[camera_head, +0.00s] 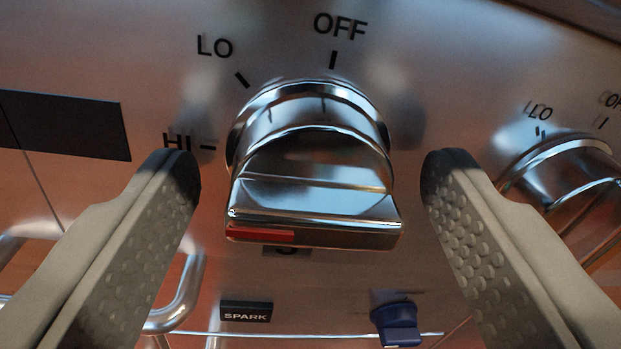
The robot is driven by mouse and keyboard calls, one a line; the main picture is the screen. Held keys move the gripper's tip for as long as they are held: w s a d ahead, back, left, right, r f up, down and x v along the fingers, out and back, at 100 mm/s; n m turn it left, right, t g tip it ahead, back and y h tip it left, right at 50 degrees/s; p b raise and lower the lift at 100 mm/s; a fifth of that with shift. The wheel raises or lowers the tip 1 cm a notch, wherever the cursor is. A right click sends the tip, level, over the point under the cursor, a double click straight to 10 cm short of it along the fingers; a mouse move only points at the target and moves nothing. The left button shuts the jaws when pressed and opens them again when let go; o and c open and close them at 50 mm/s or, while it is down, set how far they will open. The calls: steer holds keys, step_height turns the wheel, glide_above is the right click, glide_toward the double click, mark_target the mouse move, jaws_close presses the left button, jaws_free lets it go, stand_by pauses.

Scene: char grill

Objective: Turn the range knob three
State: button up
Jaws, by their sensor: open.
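A chrome range knob (310,185) sits on the steel front panel in the middle of the view. Its grip bar lies roughly level, tilted slightly, with a red mark at its left end near the HI side. LO, OFF and HI labels are printed around it. A dark numeral label below the knob is mostly hidden by the bar, so I cannot read it fully. My gripper (310,180) is open, with one finger to the left and one to the right of the knob. Clear gaps show between both fingers and the knob.
Another chrome knob (565,170) with its own labels is at the right, close to my right finger. Below are a black SPARK label (246,312) and a small blue knob (397,322). A metal handle (185,295) is at the lower left. A dark rectangle (70,124) marks the panel's left.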

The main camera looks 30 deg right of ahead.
steer(key=c, duration=1)
steer(key=shift+o, duration=0.2)
steer(key=m, duration=0.4)
steer(key=shift+m, duration=0.3)
steer(key=m, duration=0.4)
steer(key=shift+y, duration=0.3)
steer(key=m, duration=0.4)
steer(key=shift+m+y, duration=0.3)
steer(key=shift+d+r+m, duration=0.1)
steer(key=shift+m, duration=1.9)
